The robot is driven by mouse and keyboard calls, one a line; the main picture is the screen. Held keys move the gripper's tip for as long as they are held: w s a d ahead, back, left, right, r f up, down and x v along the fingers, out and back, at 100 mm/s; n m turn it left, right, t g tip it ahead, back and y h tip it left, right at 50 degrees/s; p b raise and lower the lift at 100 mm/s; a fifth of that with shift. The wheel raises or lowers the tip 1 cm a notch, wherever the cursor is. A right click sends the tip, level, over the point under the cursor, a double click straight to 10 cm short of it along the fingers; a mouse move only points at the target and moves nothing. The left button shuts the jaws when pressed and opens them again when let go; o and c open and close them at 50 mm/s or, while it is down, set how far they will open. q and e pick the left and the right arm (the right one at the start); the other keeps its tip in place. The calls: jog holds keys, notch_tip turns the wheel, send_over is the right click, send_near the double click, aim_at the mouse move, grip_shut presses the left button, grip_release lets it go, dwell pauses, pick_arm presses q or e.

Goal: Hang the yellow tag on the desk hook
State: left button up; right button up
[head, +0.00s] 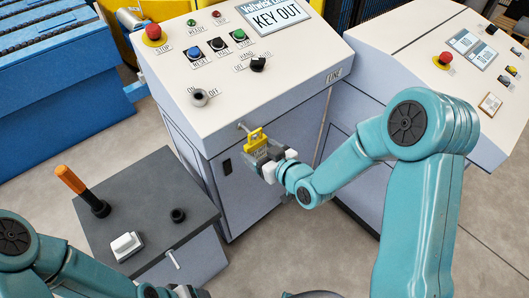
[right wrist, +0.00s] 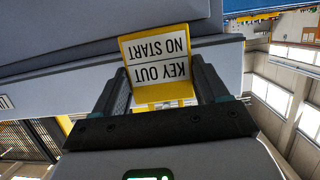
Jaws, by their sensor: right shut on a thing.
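The yellow tag (head: 256,138) is in front of the desk's front edge, close to the tip of a small pale hook (head: 242,127). I cannot tell if the hook passes through the tag. My right gripper (head: 262,155) is shut on the tag's lower part. In the right wrist view the tag (right wrist: 158,60) stands between the two dark fingers, its white face reading "KEY OUT NO START" upside down. The hook is not clear there. My left gripper (head: 185,292) shows only partly at the bottom edge; its fingers are not clear.
The desk (head: 225,95) carries buttons, a key switch (head: 200,96) and a "KEY OUT" display (head: 278,17). A grey pedestal (head: 150,200) with an orange-handled lever (head: 75,183) stands front left. A second console (head: 430,90) is at right. Floor shows between them.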

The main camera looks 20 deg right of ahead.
aim_at(257, 150)
jog(key=shift+w+a+p, duration=0.25)
jog(key=shift+w+p, duration=0.1)
jog(key=shift+w, duration=0.3)
jog(key=shift+w+a+p, duration=0.25)
jog(key=shift+w+p, duration=0.1)
jog(key=shift+w, duration=0.3)
jog(key=shift+w+f+b, duration=0.2)
jog(key=shift+f+b, duration=0.2)
jog(key=shift+b, duration=0.3)
jog(key=shift+w+a+f+b, duration=0.15)
jog(key=shift+w+b, duration=0.2)
jog(key=shift+b, duration=0.4)
jog(key=o, duration=1.5)
jog(key=shift+o, duration=0.2)
